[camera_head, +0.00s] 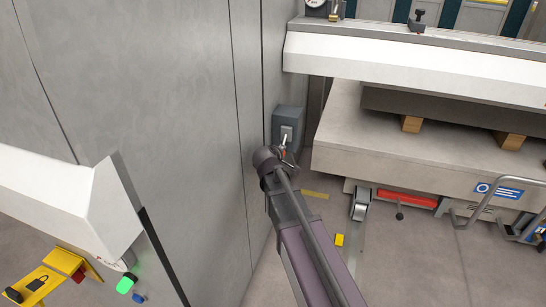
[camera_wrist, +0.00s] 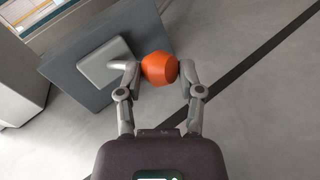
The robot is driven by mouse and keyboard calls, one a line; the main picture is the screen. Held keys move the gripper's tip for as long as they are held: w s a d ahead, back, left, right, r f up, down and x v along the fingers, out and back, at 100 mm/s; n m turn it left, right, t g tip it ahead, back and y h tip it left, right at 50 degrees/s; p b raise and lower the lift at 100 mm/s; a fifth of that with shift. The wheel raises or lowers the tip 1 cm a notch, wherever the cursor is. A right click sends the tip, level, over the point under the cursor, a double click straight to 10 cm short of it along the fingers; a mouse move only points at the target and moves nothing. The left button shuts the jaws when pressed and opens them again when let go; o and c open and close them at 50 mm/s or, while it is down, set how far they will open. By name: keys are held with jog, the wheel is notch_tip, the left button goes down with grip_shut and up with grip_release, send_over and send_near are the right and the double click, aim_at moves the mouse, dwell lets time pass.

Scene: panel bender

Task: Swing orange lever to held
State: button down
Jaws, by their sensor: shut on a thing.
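The orange lever knob (camera_wrist: 159,68) sits between the two fingertips of my gripper (camera_wrist: 160,75) in the wrist view. The fingers touch it on both sides, so the gripper is shut on it. A short light lever arm (camera_wrist: 122,65) runs from the knob to a pale plate (camera_wrist: 104,60) on a grey box (camera_wrist: 75,75). In the head view the grey box (camera_head: 289,119) is mounted on the tall grey wall panel, and my gripper (camera_head: 284,150) reaches up to it. My wrist and gripper largely hide the knob there.
The tall grey panel (camera_head: 190,100) stands close on the left of my arm. A white machine bed (camera_head: 400,140) with wooden blocks (camera_head: 411,124) is on the right. A metal handrail (camera_head: 482,205) stands at the lower right. Grey floor is open below.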

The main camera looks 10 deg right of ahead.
jog(key=shift+w+d, duration=0.15)
jog(key=shift+w, duration=0.4)
jog(key=shift+c, duration=2)
grip_release()
jog(key=shift+f, duration=0.1)
jog(key=shift+o, duration=0.7)
jog(key=shift+f, duration=0.15)
jog(key=shift+s, duration=0.15)
jog(key=shift+s, duration=0.1)
jog(key=shift+s+d, duration=0.1)
jog(key=shift+s, duration=0.2)
jog(key=s+a+m+g+y+p, duration=0.2)
jog(key=s+m+g+y+p, duration=0.6)
jog(key=s, duration=1.8)
notch_tip(320, 180, up, 36)
jog(key=g+h+p, duration=0.2)
jog(key=p, duration=3.5)
jog(key=shift+m+g, duration=0.3)
